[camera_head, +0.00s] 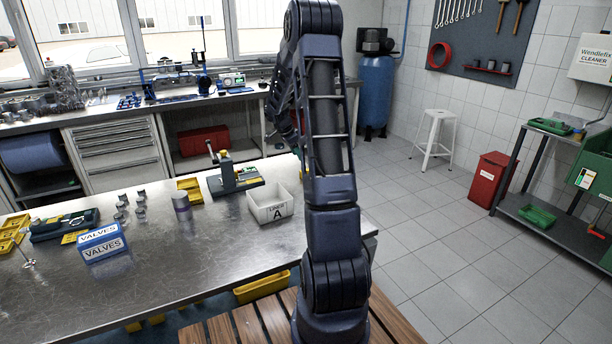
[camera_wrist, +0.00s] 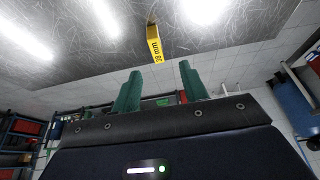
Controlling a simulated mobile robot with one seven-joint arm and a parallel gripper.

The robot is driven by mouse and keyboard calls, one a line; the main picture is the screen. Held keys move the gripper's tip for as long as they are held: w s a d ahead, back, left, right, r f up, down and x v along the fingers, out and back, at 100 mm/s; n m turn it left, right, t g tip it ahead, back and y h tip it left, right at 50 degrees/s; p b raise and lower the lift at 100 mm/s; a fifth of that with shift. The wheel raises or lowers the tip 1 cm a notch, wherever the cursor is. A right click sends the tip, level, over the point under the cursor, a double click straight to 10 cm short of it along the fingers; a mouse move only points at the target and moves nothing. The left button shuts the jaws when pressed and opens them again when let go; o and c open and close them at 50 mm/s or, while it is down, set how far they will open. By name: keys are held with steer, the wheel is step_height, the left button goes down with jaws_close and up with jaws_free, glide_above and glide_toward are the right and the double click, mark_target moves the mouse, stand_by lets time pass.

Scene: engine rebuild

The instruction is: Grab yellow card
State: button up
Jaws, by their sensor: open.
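A yellow card (camera_wrist: 156,46) marked "38 mm" shows in the wrist view, at the edge of a scratched metal surface. My gripper (camera_wrist: 159,68) has two green fingers, spread apart with nothing between them. The card appears just beyond the fingertips, between their lines, and apart from them. In the head view my arm stands upright at the middle and the gripper cannot be made out. A small flat yellow piece (camera_head: 75,237) lies by a green tool on the bench; I cannot tell if it is the same card.
The metal bench (camera_head: 200,260) holds a blue-and-white VALVES box (camera_head: 103,245), a white bin (camera_head: 270,203) marked A, a green-based fixture (camera_head: 235,178), yellow trays (camera_head: 190,189) and several small metal parts. A red bin (camera_head: 490,180) and white stool (camera_head: 435,138) stand right. Floor between is clear.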

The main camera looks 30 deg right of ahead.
steer(key=x, duration=0.5)
steer(key=shift+d+f, duration=0.1)
steer(key=shift+f, duration=0.15)
steer(key=shift+s+x, duration=0.2)
steer(key=shift+x, duration=1.1)
steer(key=shift+s+x, duration=0.15)
steer(key=shift+x, duration=1.2)
jaws_close()
